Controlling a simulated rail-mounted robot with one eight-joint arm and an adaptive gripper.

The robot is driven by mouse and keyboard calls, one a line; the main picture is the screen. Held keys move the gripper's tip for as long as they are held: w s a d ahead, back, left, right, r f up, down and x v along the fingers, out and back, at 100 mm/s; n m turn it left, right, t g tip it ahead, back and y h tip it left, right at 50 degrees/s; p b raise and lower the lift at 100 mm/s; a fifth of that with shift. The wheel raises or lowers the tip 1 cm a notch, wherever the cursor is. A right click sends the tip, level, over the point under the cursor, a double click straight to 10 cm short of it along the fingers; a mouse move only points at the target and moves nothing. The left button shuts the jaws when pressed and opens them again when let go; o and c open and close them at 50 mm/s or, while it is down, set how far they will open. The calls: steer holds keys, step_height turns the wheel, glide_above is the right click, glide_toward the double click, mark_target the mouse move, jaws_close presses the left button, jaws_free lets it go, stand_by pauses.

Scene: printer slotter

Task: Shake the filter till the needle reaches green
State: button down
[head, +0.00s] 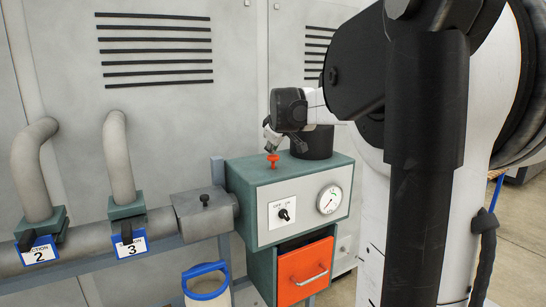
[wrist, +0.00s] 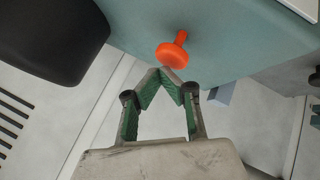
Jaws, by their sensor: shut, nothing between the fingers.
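The filter unit (head: 262,222) is a teal box with a white front. A red-orange knob (head: 272,160) stands on its top; it also shows in the wrist view (wrist: 173,52). A round gauge (head: 329,199) sits on the front right; its needle is too small to read surely. A black OFF/ON switch (head: 284,214) is on the front left. My gripper (head: 268,132) is above the box by the knob. In the wrist view my gripper (wrist: 168,74) has its fingertips together, empty, just beside the knob; I cannot tell whether they touch it.
An orange drawer front (head: 305,272) with a handle is below the box. Grey pipes with valves labelled 2 (head: 39,252) and 3 (head: 130,244) stand at left. A blue-rimmed container (head: 205,284) stands below. A black cylinder (head: 312,142) rises behind the knob.

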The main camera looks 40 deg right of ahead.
steer(key=shift+f+b, duration=0.9)
steer(key=shift+f, duration=0.6)
stand_by(1.4)
steer(key=shift+r, duration=0.2)
steer(key=shift+r+p, duration=1.15)
steer(key=shift+r, duration=0.55)
steer(key=shift+r+p, duration=1.5)
steer(key=shift+r, duration=1.05)
